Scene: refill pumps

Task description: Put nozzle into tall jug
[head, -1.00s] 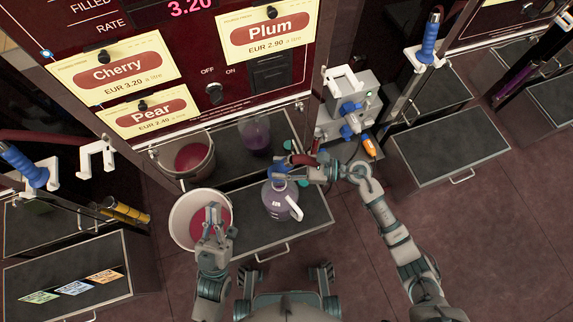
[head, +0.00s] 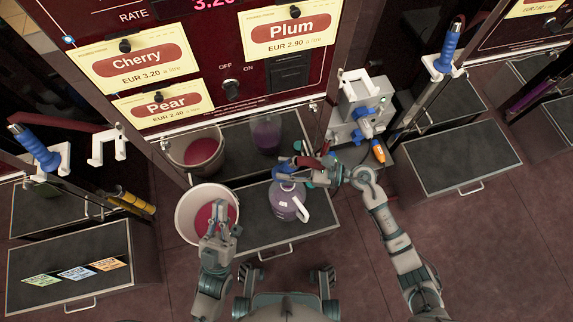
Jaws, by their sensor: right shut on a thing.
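The jug (head: 287,204), pale with purple contents, a small label and a white handle, stands on the dark shelf below the middle pump. My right gripper (head: 312,173) is shut on the nozzle, whose blue part (head: 284,172) shows right above the jug's top. The gripper and nozzle cover the jug's mouth, so I cannot tell whether the spout is inside it. My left gripper (head: 220,212) hangs over the white bucket (head: 182,222) with red contents. Its fingers look close together, but I cannot tell whether they are shut.
The shelf (head: 262,228) has bare room around the jug. A glossy panel behind mirrors the bucket and jug. Other blue nozzles hang at left (head: 35,148) and right (head: 446,52). A grey valve box (head: 366,108) stands right of the shelf. White hooks (head: 108,146) stick out nearby.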

